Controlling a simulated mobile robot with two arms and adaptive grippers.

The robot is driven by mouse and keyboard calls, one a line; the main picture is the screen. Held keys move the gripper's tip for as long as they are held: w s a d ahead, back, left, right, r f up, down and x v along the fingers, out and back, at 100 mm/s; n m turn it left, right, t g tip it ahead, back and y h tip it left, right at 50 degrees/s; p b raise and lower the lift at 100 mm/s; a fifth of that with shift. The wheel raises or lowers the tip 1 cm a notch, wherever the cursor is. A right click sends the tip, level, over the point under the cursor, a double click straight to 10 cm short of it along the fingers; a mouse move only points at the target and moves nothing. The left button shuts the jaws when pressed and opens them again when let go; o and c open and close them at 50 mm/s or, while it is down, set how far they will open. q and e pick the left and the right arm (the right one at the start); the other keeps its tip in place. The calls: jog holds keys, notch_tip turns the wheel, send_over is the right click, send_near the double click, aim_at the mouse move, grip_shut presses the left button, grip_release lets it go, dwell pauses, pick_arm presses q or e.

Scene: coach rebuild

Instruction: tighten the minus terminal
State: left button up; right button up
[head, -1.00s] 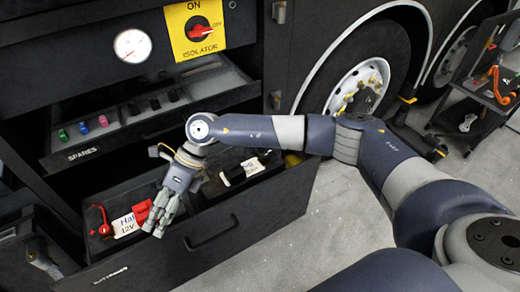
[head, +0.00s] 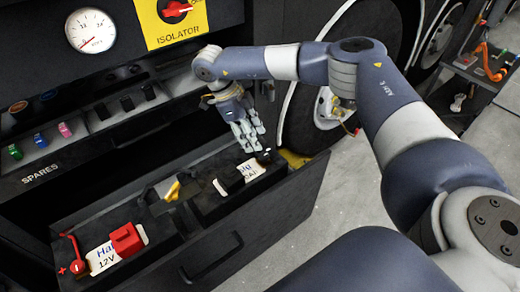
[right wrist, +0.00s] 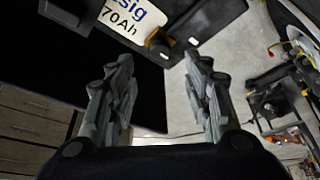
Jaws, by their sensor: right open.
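The right-hand battery (head: 210,208) sits in the open drawer, with a white label (head: 250,170) and a black block on top. The minus terminal appears to be the small dark fitting (head: 264,156) at its far right end. In the right wrist view a dark, brass-toned fitting (right wrist: 160,42) beside the label (right wrist: 128,17) seems to be this terminal. My right gripper (head: 250,143) is open and empty, just above that battery end. In the wrist view its fingers (right wrist: 160,68) are apart, with the fitting ahead between their tips; contact is not visible. My left gripper is not in view.
Left in the drawer (head: 230,250) is another battery with a red clamp (head: 126,240) and red plus lead (head: 78,264). The spares shelf (head: 100,145) and isolator panel (head: 180,22) are above; a wheel (head: 325,105) is right.

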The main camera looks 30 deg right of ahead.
aim_at(264, 156)
jog(key=x, duration=0.5)
jog(key=shift+w+p, duration=0.1)
jog(key=shift+p, duration=0.2)
jog(key=shift+x, duration=1.1)
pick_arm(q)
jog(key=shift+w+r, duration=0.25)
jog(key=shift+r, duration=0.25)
pick_arm(e)
jog(key=shift+a, duration=0.1)
jog(key=c, duration=1.1)
